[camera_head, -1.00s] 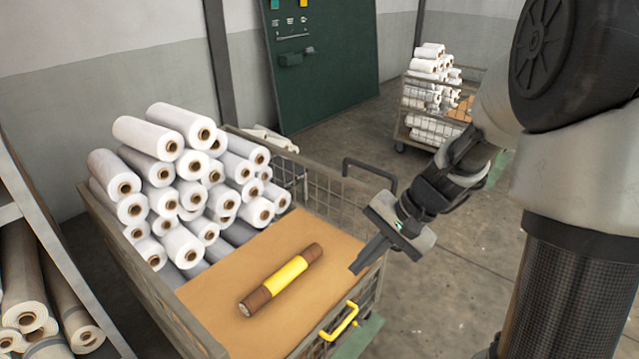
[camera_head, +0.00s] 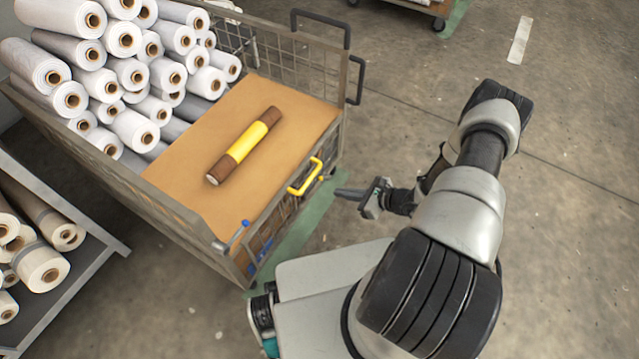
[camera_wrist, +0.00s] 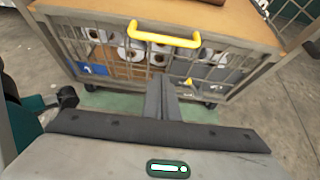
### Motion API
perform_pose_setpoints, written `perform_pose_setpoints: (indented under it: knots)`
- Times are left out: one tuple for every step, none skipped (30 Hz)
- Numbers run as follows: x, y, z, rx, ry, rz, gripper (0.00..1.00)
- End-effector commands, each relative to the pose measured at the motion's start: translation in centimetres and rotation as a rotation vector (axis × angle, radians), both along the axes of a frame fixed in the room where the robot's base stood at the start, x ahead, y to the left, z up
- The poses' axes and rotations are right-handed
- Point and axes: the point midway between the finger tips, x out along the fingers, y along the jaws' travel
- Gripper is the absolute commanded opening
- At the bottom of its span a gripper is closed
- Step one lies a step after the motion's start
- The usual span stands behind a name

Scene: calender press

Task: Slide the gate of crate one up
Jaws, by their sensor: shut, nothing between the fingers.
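The crate (camera_head: 180,205) is a grey mesh-sided cart with a brown board on top. Its front gate (camera_wrist: 215,75) is a mesh panel with a yellow handle, and I cannot see a crate number. The yellow handle (camera_head: 305,177) is on the gate's upper edge; in the wrist view the handle (camera_wrist: 165,36) arches above the fingertips. My gripper (camera_head: 350,193) is shut and empty, to the right of the handle and apart from it. In the wrist view its closed fingers (camera_wrist: 160,85) point at the gate below the handle.
White rolls (camera_head: 130,75) are piled in the crate's back. A brown and yellow roll (camera_head: 243,147) lies on the board (camera_head: 285,105). A blue-handled part (camera_head: 240,232) is at the near corner. A shelf of rolls (camera_head: 90,260) stands left. The floor (camera_head: 560,250) at right is clear.

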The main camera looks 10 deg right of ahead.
Motion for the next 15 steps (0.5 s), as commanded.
perform_pose_setpoints:
  knots:
    - [-0.1, 0.1, -0.5, 0.007, 0.005, -0.013, 0.00]
    - [-0.1, 0.2, -0.7, 0.008, 0.007, -0.017, 0.00]
    - [0.1, 0.4, -1.0, 0.010, 0.008, -0.018, 0.00]
    - [0.2, 0.6, -1.2, 0.010, 0.008, -0.018, 0.00]
    - [0.5, 0.8, -1.4, 0.009, 0.008, -0.017, 0.00]
    - [0.8, 1.1, -1.7, 0.008, 0.007, -0.017, 0.00]
    - [1.1, 1.4, -1.9, 0.008, 0.007, -0.017, 0.00]
    - [1.4, 1.8, -2.3, 0.009, 0.007, -0.016, 0.00]
    - [1.9, 2.4, -2.7, 0.009, 0.007, -0.014, 0.00]
    - [2.3, 2.7, -3.1, 0.008, 0.007, -0.015, 0.00]
    - [2.7, 3.1, -3.4, 0.008, 0.008, -0.015, 0.00]
    - [3.2, 3.7, -3.9, 0.008, 0.008, -0.013, 0.00]
    - [3.6, 4.0, -4.3, 0.008, 0.006, -0.013, 0.00]
    - [4.0, 4.5, -4.6, 0.008, 0.007, -0.013, 0.00]
    - [4.6, 5.0, -5.0, 0.008, 0.007, -0.013, 0.00]
